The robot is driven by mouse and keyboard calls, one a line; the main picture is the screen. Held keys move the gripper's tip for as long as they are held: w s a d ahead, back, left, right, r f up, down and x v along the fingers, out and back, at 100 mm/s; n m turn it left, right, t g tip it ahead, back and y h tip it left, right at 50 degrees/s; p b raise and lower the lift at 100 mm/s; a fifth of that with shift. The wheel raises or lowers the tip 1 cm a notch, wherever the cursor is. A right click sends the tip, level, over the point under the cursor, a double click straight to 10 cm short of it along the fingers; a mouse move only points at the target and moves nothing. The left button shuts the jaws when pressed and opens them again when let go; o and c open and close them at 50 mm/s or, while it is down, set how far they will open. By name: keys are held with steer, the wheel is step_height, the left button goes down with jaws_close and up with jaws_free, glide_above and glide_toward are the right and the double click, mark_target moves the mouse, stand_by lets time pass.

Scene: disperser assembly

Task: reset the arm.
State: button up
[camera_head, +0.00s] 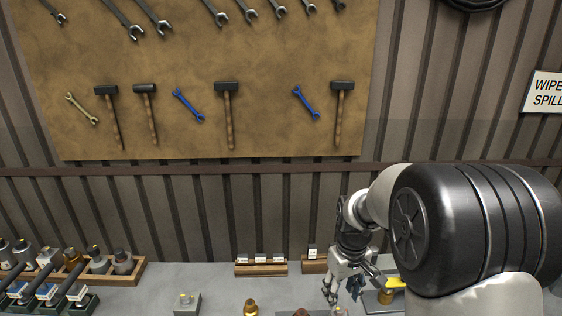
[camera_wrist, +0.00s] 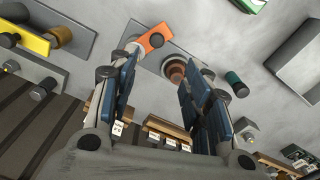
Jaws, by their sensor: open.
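My gripper (camera_head: 345,284) hangs over the grey workbench at the lower right of the head view, pointing down. In the wrist view my gripper (camera_wrist: 158,85) shows its two blue-padded fingers spread wide apart, with nothing between the pads. Beyond the fingertips, a part with an orange tab (camera_wrist: 155,39) and a brown round piece (camera_wrist: 175,72) sit on a grey plate on the bench. My arm covers the right part of the bench in the head view.
A yellow-handled part (camera_head: 394,283) stands close to the right of my gripper. Small wooden racks (camera_head: 262,268) stand along the wall. A wooden tray (camera_head: 130,274) with several bottle-like parts is at the left. A brass piece (camera_head: 250,308) and a grey block (camera_head: 187,303) stand on the bench.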

steer(key=s+a+r+m+t+b, duration=0.2)
steer(key=s+r, duration=0.9)
steer(key=s+r+m+t+b, duration=0.1)
steer(key=s+t, duration=0.1)
steer(key=s, duration=1.2)
steer(key=shift+s+a+r+m, duration=0.15)
steer(key=shift+s+a+m, duration=0.2)
steer(key=shift+a, duration=0.1)
